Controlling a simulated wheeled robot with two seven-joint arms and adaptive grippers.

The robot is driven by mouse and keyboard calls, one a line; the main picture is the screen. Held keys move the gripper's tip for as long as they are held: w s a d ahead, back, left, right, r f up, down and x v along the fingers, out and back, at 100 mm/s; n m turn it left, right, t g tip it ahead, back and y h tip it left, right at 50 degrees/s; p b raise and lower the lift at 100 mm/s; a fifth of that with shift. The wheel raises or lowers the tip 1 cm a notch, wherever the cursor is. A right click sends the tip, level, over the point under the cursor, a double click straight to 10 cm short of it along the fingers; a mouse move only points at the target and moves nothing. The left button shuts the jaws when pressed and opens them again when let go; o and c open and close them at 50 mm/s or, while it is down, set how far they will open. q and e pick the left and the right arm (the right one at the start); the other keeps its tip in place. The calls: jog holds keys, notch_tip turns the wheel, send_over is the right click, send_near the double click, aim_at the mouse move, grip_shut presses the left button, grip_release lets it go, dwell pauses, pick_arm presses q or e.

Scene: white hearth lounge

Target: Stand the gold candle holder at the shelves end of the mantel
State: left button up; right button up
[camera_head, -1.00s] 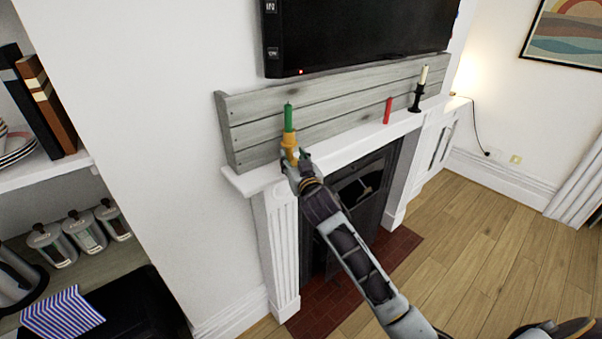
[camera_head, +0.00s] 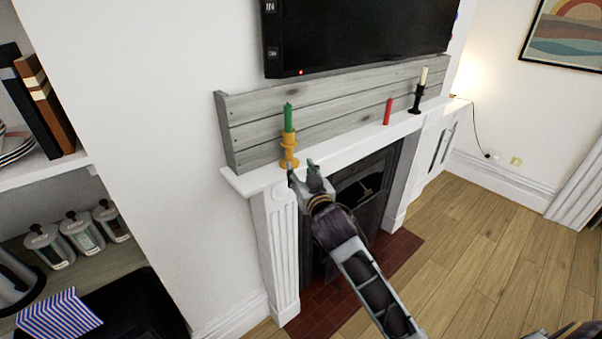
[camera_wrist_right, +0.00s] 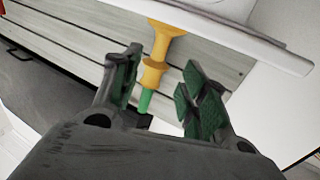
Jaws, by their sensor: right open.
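The gold candle holder (camera_head: 289,152) stands upright on the white mantel (camera_head: 345,149), near the end by the shelves, with a green candle (camera_head: 288,117) in it. In the right wrist view the gold holder (camera_wrist_right: 155,60) and the green candle (camera_wrist_right: 145,101) show beyond the jaws. My right gripper (camera_head: 302,170) is open and empty, just in front of and below the holder. In the right wrist view its two fingers (camera_wrist_right: 160,88) are spread, apart from the holder. My left gripper is not in view.
A red candle (camera_head: 387,111) and a black holder with a white candle (camera_head: 417,95) stand farther right on the mantel. Grey boards (camera_head: 320,108) back it, below a television (camera_head: 360,35). Shelves with books (camera_head: 45,100) and jars (camera_head: 82,231) are at left.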

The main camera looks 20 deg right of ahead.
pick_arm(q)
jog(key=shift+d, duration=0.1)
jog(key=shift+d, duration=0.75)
